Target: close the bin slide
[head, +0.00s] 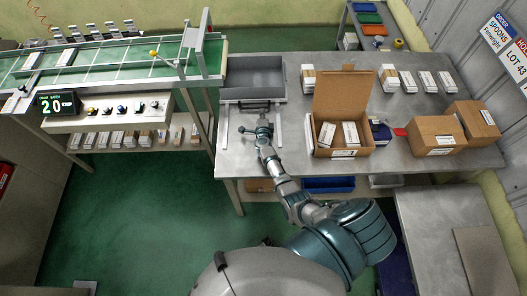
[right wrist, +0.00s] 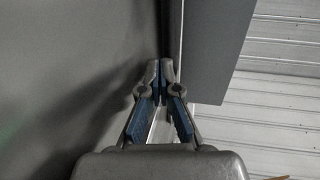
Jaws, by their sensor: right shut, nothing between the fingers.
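The grey bin slide (head: 254,80) is at the back left of the steel table, with a dark handle (head: 254,104) on its front. Two pale rails run forward from it along the table; the right one (head: 279,128) shows beside my gripper. My right gripper (head: 262,119) is between these rails, just in front of the handle. Whether it touches the handle cannot be told. In the right wrist view its fingers (right wrist: 161,75) are shut together and empty, close to a grey surface and a pale vertical edge. My left gripper is not in view.
An open carton (head: 340,105) with small boxes stands right of the rails. Closed cartons (head: 436,135) are farther right, and white packs (head: 408,82) line the back. A conveyor (head: 110,60) with a control panel is left of the table.

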